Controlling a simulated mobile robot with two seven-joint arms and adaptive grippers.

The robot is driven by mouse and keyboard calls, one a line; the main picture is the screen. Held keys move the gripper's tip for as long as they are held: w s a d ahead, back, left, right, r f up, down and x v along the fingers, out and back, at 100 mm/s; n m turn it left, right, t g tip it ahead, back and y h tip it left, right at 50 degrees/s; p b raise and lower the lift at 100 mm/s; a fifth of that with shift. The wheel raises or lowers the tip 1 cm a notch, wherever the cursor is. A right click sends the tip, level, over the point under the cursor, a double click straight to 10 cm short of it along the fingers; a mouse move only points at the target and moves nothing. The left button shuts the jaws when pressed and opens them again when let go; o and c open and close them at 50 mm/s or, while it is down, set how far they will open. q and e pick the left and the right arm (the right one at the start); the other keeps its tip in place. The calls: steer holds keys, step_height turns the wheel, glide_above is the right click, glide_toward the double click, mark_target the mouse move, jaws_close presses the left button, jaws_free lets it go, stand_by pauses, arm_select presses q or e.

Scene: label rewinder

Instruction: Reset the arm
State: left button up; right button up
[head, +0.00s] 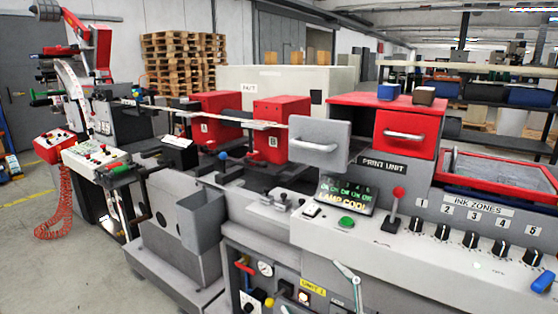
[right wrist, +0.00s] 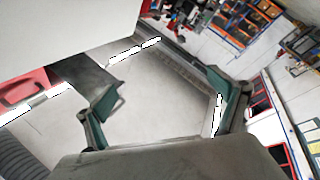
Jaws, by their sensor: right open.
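The right wrist view shows the same gripper (right wrist: 160,86) open and empty, with pale floor behind the gap. My left gripper is not in view.
The label machine's print unit (head: 408,134) fills the middle and right, with a red-knobbed lever (head: 398,192) and ink knobs. Open floor (head: 35,215) lies at the left.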

steer(key=s+d+f+m+g+h, duration=0.2)
steer(key=s+f, duration=0.4)
steer(key=f, duration=0.4)
steer(key=s+d+f+m+g+h, duration=0.2)
steer(key=s+d+f+m+h, duration=0.2)
steer(key=f, duration=0.7)
steer(key=s+d+f+m+g+h, duration=0.2)
steer(key=s+d+f, duration=0.4)
steer(key=s+f, duration=0.3)
steer(key=shift+s+d+f+m+g+h, duration=0.4)
steer(key=shift+f+m+h, duration=0.4)
steer(key=shift+m, duration=0.2)
steer(key=shift+a, duration=0.1)
